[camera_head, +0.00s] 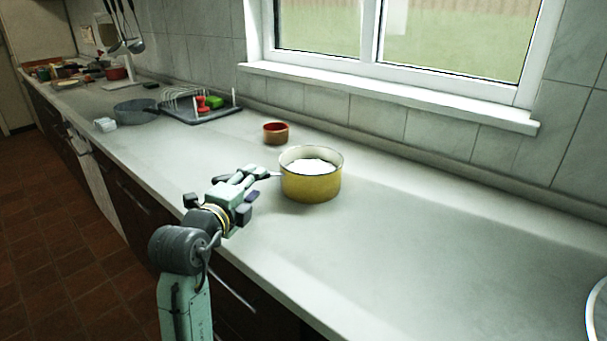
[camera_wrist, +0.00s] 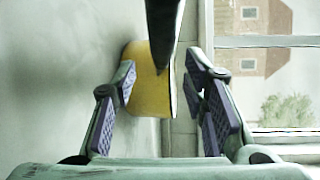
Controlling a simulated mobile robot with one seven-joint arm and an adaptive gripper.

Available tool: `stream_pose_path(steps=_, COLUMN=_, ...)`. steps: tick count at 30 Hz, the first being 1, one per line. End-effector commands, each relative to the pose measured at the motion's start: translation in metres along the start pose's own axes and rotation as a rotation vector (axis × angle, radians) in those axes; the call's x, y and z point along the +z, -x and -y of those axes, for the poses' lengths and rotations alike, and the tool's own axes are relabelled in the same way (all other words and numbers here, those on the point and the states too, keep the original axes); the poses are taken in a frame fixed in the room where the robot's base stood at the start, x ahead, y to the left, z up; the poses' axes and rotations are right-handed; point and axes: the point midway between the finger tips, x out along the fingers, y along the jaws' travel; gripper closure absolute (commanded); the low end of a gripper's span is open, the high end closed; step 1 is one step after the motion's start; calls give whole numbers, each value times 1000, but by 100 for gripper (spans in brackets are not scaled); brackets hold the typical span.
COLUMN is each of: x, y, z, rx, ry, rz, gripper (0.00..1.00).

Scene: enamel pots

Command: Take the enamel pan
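The enamel pan (camera_head: 311,187) is yellow outside, with something white inside, and stands upright on the counter. In the wrist view its yellow side (camera_wrist: 150,97) shows beyond my fingers. Its dark handle (camera_wrist: 163,35) reaches in from the top of the wrist view, between the two fingers. My gripper (camera_head: 250,178) is just left of the pan in the head view, at the handle side. In the wrist view my gripper (camera_wrist: 160,82) is open, with its fingers apart on either side of the handle. The handle is largely hidden by the gripper in the head view.
A small red-brown bowl (camera_head: 276,133) stands behind the pan. A dish rack (camera_head: 200,105) and a grey pan (camera_head: 136,112) are farther left. The counter (camera_head: 430,240) right of the pan is clear up to a round object (camera_head: 597,312) at the right edge. The window wall is behind.

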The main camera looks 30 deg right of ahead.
Motion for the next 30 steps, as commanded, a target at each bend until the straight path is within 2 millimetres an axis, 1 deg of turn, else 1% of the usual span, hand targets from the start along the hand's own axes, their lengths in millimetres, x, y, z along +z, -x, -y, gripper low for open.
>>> stream_pose_path(steps=1, x=0, y=-9, z=6, rx=2, ry=2, rz=-2, gripper=60)
stream_pose_path(steps=3, x=0, y=-19, z=4, rx=2, ry=2, rz=-2, gripper=60)
stream_pose_path(steps=6, x=0, y=-28, z=3, rx=1, ry=1, rz=-1, gripper=60)
stream_pose_path(steps=9, x=1, y=-32, z=2, rx=0, ry=0, rz=1, gripper=60)
stream_pose_path(steps=14, x=1, y=-31, z=2, rx=0, ry=0, rz=2, gripper=60)
stream_pose_path(steps=30, x=1, y=-31, z=2, rx=0, ry=0, rz=2, gripper=96)
